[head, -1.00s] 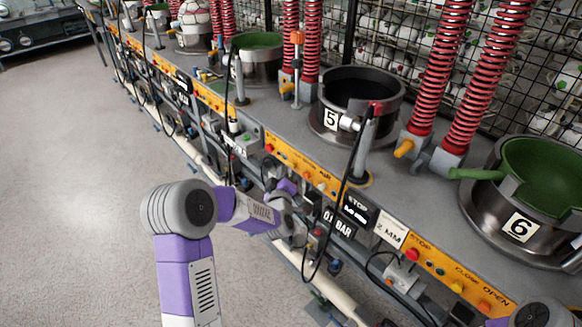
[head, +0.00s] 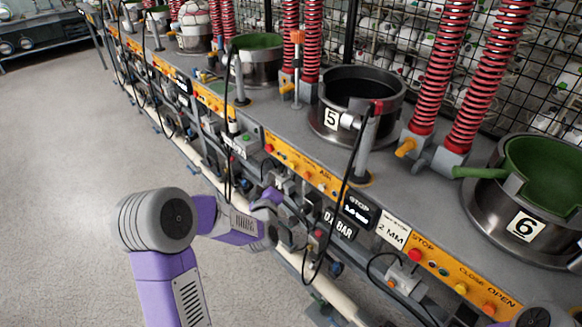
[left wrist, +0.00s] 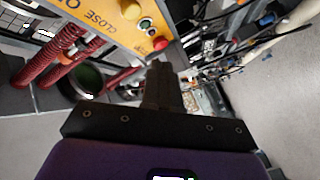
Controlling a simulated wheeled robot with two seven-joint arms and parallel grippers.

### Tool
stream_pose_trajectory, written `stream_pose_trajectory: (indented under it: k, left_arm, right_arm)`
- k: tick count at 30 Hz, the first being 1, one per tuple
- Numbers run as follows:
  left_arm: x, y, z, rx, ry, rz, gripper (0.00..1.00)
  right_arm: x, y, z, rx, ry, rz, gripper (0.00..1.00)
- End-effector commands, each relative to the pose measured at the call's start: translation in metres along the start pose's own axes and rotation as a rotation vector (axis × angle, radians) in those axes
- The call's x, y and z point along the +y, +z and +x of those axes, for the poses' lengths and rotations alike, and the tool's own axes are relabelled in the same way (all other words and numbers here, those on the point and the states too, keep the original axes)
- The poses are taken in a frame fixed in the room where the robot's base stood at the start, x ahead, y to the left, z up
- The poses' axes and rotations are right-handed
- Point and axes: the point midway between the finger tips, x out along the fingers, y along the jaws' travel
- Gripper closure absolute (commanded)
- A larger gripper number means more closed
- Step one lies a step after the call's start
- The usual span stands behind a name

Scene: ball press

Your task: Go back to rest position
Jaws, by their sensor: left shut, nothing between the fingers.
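My left gripper shows in the left wrist view (left wrist: 160,72), with its dark fingers together and nothing between them. In the head view my left arm comes in from the lower left, with a grey elbow and a purple forearm reaching to the front of the machine. Its wrist end is beside the panel below pot 5 (head: 330,119), and the fingers are hard to make out there. My right gripper is not in view; only a grey joint of mine shows at the bottom right edge of the head view.
Pot 6 (head: 485,218), with a green inside, stands at the right. An orange button panel (head: 462,275) runs along the machine's front. Black cables (head: 345,215) hang near my left wrist. Red springs (head: 478,75) stand behind. The grey floor (head: 80,150) at left is clear.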

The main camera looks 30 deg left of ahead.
Motion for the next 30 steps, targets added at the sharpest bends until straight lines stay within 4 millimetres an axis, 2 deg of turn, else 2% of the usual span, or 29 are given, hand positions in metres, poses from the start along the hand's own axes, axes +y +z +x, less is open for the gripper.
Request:
stream_pose_trajectory:
  k: [14, 17, 20, 23, 24, 26, 27, 29, 30]
  left_arm:
    - [0.000, 0.001, 0.000, -0.001, 0.000, 0.001, 1.00]
    - [-0.003, 0.012, -0.002, -0.040, -0.013, 0.014, 1.00]
    - [-0.013, 0.047, -0.011, -0.161, -0.050, 0.055, 1.00]
    - [-0.032, 0.103, -0.036, -0.368, -0.108, 0.129, 1.00]
    - [-0.041, 0.128, -0.051, -0.469, -0.131, 0.164, 1.00]
    - [-0.055, 0.162, -0.080, -0.620, -0.165, 0.218, 1.00]
    - [-0.064, 0.183, -0.101, -0.721, -0.183, 0.254, 1.00]
    - [-0.077, 0.210, -0.136, -0.873, -0.208, 0.306, 1.00]
    - [-0.085, 0.225, -0.162, -0.974, -0.222, 0.340, 1.00]
  right_arm:
    - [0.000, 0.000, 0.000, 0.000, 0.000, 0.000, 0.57]
    - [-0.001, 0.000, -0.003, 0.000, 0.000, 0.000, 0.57]
    - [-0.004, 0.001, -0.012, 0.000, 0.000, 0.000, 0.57]
    - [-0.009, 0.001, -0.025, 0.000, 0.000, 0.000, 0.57]
    - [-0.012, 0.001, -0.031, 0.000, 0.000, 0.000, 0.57]
    - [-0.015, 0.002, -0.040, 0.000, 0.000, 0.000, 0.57]
    - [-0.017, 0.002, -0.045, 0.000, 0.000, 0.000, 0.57]
    - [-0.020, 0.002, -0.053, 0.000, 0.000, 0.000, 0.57]
    - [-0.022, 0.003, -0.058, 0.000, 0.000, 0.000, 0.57]
